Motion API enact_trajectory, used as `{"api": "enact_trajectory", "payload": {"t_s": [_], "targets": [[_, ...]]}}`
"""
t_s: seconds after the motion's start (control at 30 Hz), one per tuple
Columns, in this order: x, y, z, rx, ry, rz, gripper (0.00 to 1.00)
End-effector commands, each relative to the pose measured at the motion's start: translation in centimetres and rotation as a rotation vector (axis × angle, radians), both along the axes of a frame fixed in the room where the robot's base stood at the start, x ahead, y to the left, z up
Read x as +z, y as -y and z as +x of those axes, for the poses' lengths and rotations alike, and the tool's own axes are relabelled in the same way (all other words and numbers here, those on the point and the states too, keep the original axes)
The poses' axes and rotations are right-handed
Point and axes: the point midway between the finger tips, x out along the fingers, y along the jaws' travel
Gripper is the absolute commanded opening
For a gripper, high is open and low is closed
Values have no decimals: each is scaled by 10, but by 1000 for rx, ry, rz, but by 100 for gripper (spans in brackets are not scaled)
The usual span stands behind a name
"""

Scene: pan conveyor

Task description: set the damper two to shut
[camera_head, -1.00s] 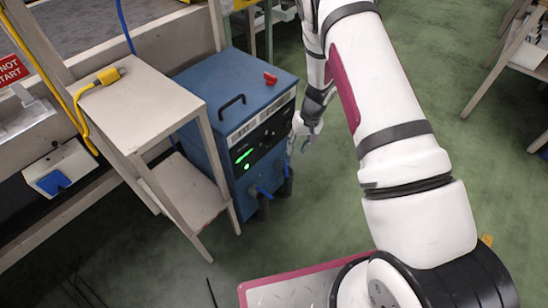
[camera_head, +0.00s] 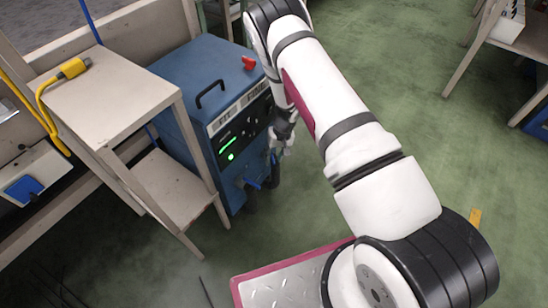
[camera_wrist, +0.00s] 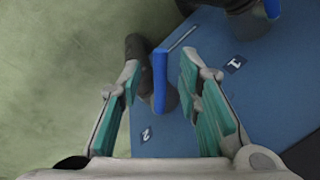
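The damper two handle (camera_wrist: 160,82) is a blue lever by the label "2" (camera_wrist: 146,135) on the blue machine's face. In the wrist view it stands between my gripper's (camera_wrist: 158,75) fingers, with a gap visible on both sides. My gripper is open with green-padded fingers. In the head view my gripper (camera_head: 284,140) is at the machine's right front, just above a blue lever (camera_head: 273,158). A second blue lever (camera_wrist: 272,8) is beyond the label "1" (camera_wrist: 235,64); it also shows in the head view (camera_head: 253,183).
The blue machine (camera_head: 180,65) has a red knob (camera_head: 249,63) and black handle on top and a lit green panel on its front. A dark hose (camera_wrist: 138,48) is near the left finger. A beige stand (camera_head: 125,95) adjoins the machine's left.

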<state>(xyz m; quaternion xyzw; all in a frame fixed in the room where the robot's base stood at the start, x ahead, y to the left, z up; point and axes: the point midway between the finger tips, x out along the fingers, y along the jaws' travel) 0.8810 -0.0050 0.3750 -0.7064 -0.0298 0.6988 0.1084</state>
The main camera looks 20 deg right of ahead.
Motion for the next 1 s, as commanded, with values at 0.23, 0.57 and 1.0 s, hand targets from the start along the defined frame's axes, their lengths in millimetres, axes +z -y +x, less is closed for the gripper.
{"api": "enact_trajectory", "payload": {"t_s": [0.23,0.57,1.0], "targets": [[-2,0,0,0,0,0,31],[-1,0,0,-1,0,0,0],[-1,-6,1,-105,2,3,0]]}}
